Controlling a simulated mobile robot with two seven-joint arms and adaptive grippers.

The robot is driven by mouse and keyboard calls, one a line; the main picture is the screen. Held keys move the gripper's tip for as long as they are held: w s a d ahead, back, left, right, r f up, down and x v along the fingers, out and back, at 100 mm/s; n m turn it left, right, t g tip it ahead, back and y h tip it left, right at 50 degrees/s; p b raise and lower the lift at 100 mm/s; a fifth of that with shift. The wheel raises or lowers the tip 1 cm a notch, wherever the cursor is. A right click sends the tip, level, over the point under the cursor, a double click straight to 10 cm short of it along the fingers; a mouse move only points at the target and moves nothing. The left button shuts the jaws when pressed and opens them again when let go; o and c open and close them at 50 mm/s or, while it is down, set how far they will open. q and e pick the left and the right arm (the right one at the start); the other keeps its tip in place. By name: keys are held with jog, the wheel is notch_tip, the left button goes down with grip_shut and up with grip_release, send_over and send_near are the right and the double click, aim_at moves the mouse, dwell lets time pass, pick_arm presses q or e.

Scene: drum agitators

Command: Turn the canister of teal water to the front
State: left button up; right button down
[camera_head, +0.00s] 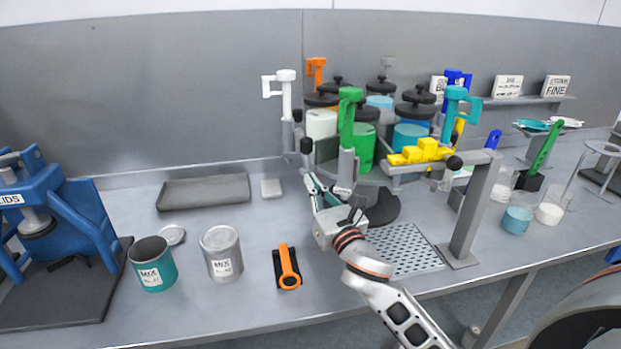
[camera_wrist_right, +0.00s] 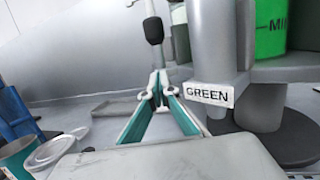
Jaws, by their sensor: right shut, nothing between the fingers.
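A round carousel of several clear canisters with black knobbed lids stands at the back of the bench. The green canister (camera_head: 362,145) with the green handle (camera_head: 349,110) faces the front. In the right wrist view, a GREEN label (camera_wrist_right: 208,94) hangs on its spout. My right gripper (camera_head: 312,182) is shut and empty, low in front of the carousel, left of the green spout. In its wrist view the fingertips (camera_wrist_right: 159,78) meet left of the label. My left gripper is not in view.
White lever and black knob (camera_head: 306,146) hang near my right gripper.

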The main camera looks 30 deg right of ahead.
jog(key=shift+w+r, duration=0.15)
jog(key=shift+w, duration=0.55)
jog(key=w+m+h+b, duration=0.1)
jog(key=w+h, duration=0.1)
jog(key=w+a+m+g+h+b, duration=0.1)
jog(key=w+h+b, duration=0.1)
jog(key=w, duration=0.1)
jog(key=w+m+h+b, duration=0.1)
jog(key=w+m+h, duration=0.1)
jog(key=w+h, duration=0.1)
jog(key=shift+w+a+f+g+b, duration=0.2)
jog(key=shift+f+g+b, duration=0.1)
jog(key=shift+b, duration=0.1)
jog(key=shift+w+r+m+h, duration=0.2)
jog(key=shift+w+m+h, duration=0.1)
jog(key=shift+h, duration=0.1)
jog(key=shift+d+r, duration=0.1)
jog(key=shift+s, duration=0.1)
